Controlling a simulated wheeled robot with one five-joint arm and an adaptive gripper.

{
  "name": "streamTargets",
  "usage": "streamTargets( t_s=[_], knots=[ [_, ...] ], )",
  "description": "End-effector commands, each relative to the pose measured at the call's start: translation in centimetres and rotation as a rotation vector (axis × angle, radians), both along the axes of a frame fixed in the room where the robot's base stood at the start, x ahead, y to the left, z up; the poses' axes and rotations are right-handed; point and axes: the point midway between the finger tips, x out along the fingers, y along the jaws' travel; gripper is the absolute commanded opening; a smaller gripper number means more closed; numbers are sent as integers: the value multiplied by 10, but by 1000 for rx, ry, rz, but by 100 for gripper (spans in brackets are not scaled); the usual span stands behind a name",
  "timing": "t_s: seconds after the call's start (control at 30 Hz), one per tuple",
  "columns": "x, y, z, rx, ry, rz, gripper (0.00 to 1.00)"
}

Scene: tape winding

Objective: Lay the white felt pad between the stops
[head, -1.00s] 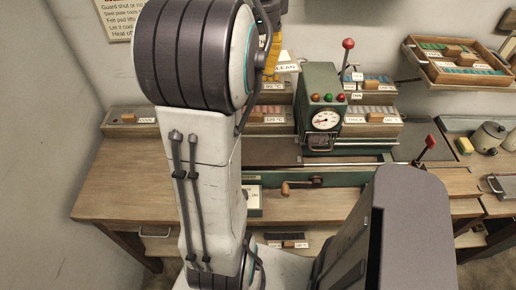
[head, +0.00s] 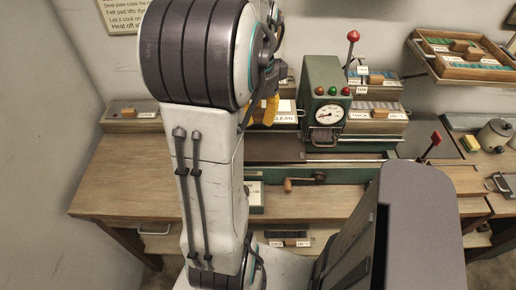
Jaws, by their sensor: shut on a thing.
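I cannot make out the stops.
The green press (head: 322,82) with a gauge and red-knobbed lever stands right of the pad. Labelled boxes (head: 375,118) stand beyond it. A crank (head: 303,181) projects at the front. The wooden bench (head: 120,180) is clear at left.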

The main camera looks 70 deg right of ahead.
Motion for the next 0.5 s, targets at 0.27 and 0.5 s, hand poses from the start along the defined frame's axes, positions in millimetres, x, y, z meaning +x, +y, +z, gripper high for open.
streamTargets(
  t_s=[0.27, 0.5],
  knots=[
    [0, 1, -57, 5, 1, 0, 0],
    [0, 0, -78, 0, 0, 0, 0]
  ],
)
